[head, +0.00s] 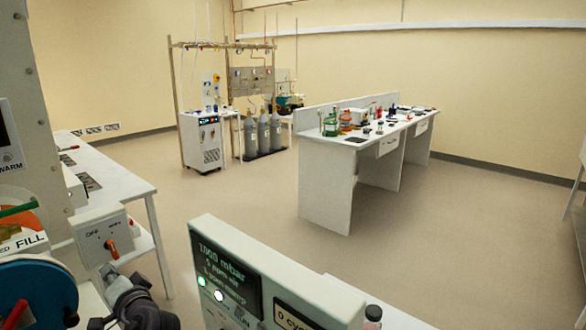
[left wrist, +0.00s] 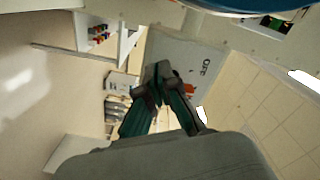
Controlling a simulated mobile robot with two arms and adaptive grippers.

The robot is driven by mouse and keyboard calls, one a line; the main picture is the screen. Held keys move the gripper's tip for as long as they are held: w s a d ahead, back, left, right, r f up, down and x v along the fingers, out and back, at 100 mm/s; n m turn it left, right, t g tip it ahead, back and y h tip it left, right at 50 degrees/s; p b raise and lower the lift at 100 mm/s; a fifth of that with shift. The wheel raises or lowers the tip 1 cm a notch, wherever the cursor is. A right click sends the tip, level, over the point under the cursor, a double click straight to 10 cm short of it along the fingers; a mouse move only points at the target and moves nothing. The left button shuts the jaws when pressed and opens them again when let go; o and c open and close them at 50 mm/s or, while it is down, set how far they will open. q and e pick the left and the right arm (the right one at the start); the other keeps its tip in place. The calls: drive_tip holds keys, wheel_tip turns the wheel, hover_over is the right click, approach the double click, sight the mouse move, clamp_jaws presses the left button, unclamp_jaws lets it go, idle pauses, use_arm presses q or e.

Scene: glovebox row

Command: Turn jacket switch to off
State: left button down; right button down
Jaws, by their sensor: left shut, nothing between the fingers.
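A pale switch box (head: 90,233) stands at the left in the head view, with an orange knob (head: 111,249) on its face. The word OFF is printed at the upper left of that face; I cannot tell exactly where the knob points. In the left wrist view the box (left wrist: 170,48) shows with OFF and part of the knob (left wrist: 189,88), partly hidden behind a finger. My left gripper (head: 108,272) is just below the box, its fingertips (left wrist: 157,74) shut and empty, close to the knob; contact cannot be told. My right gripper is not in view.
A display panel (head: 225,265) stands in front, right of my gripper. A white bench (head: 325,180) is farther off across open floor.

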use_arm(q)
drive_tip(key=v, duration=0.4)
drive_tip(key=shift+s+d, duration=0.25)
drive_tip(key=shift+d, duration=0.05)
drive_tip(key=shift+r, duration=0.1)
wheel_tip(320, 180, up, 5)
drive_tip(key=m+p, duration=0.4)
drive_tip(key=m, duration=0.8)
drive_tip(key=shift+x, duration=3.1)
